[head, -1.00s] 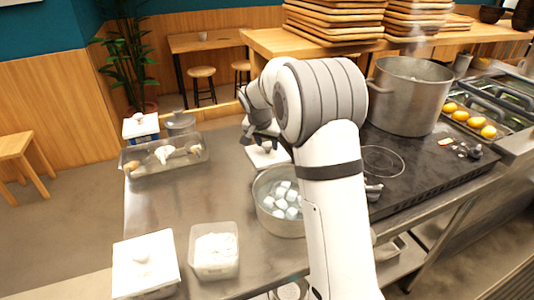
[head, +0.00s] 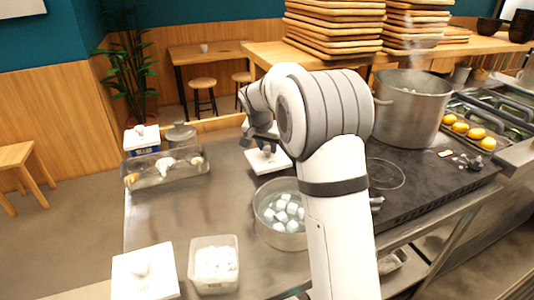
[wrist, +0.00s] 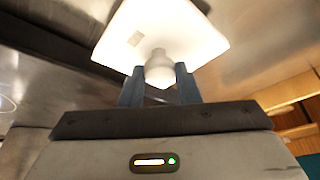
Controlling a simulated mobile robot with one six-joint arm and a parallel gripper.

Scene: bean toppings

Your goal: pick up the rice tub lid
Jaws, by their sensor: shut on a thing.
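A white square lid (head: 256,166) with a round knob is in the middle of the head view, behind the pot of ice. My gripper (head: 267,150) is above it, partly hidden behind my arm. In the wrist view, the lid (wrist: 190,25) fills the top middle, tilted in the picture. Its knob (wrist: 159,72) sits between the two dark blue fingers of my gripper (wrist: 160,80), which is shut on it. I cannot tell whether the lid is clear of what lies under it.
A metal pot with ice cubes (head: 262,232) stands just in front of the lid. A clear open tub of white food (head: 213,264) and a white-lidded tub (head: 146,275) are at the front left. A clear topping case (head: 160,178) is at the left. A large steaming pot (head: 415,110) stands right.

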